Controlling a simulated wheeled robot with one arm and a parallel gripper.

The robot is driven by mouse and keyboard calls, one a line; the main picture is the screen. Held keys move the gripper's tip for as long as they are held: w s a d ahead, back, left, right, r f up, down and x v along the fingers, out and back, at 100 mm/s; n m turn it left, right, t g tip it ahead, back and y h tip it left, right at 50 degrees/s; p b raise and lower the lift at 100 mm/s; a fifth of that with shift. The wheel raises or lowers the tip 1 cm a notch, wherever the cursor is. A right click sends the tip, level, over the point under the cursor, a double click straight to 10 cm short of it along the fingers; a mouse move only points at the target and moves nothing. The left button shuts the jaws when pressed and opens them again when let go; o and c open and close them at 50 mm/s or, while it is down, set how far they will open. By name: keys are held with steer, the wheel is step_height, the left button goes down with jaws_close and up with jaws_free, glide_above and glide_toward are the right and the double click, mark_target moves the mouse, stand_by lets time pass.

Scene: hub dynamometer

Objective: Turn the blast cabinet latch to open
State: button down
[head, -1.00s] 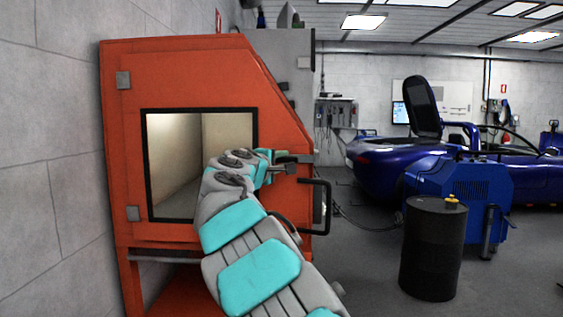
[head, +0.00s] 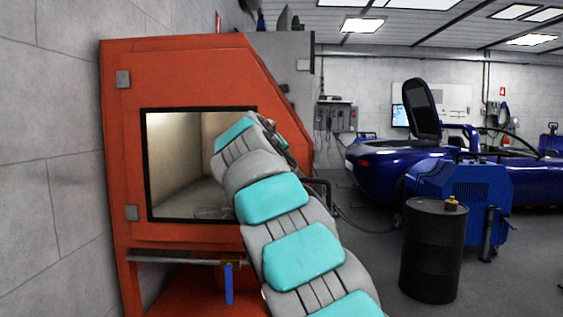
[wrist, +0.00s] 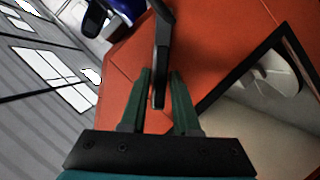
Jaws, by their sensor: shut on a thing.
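The orange blast cabinet (head: 180,75) stands at left with its door and black-framed window closed. In the wrist view, my gripper (wrist: 160,74) has its two green fingers on either side of a dark latch lever (wrist: 161,40), shut on it. The lever's free end lies between the fingers, and its upper part bends near the top edge. The orange door (wrist: 215,50) is behind it, with the window (wrist: 260,95) at right. In the head view my arm hides the gripper and the latch.
A black door handle (head: 325,186) partly shows right of my arm. A blue-handled valve (head: 229,285) hangs below the cabinet door. A black drum (head: 433,250), a blue machine (head: 465,195) and a blue car (head: 375,160) stand at right. A grey wall is close at left.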

steer(key=shift+d+m+y+b, duration=0.15)
steer(key=shift+m+y+b, duration=1.3)
steer(key=shift+m, duration=1.25)
steer(key=shift+y, duration=0.55)
steer(key=c, duration=0.7)
jaws_free()
steer(key=shift+o, duration=0.2)
steer(key=v, duration=0.7)
steer(key=shift+s+r, duration=0.3)
